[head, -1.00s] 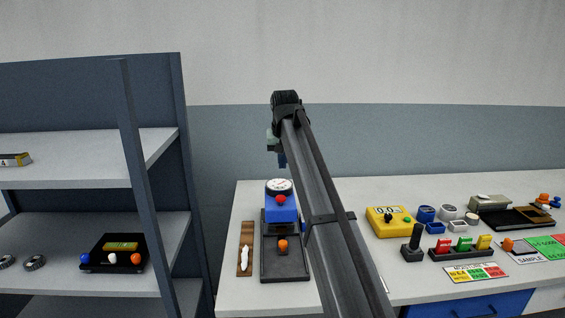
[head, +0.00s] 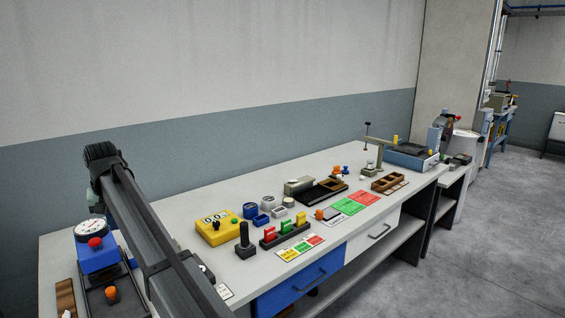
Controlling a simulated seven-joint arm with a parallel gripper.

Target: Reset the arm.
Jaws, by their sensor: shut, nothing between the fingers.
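My arm rises from the bottom of the head view at the left and reaches over the left end of the bench (head: 330,175). My gripper (head: 95,196) hangs at the far end of the arm, mostly hidden behind it, above the blue dial gauge (head: 97,257). It is shut and holds nothing. The fingertips cannot be made out clearly. The gauge has a white dial and a red knob and stands on a dark tray, partly covered by my arm.
A yellow counter box (head: 218,228), a black joystick (head: 244,243) and a row of coloured switches (head: 285,233) stand right of my arm. A dark tray (head: 322,192) and green and red cards (head: 360,199) lie farther right. Open floor (head: 480,230) is at the right.

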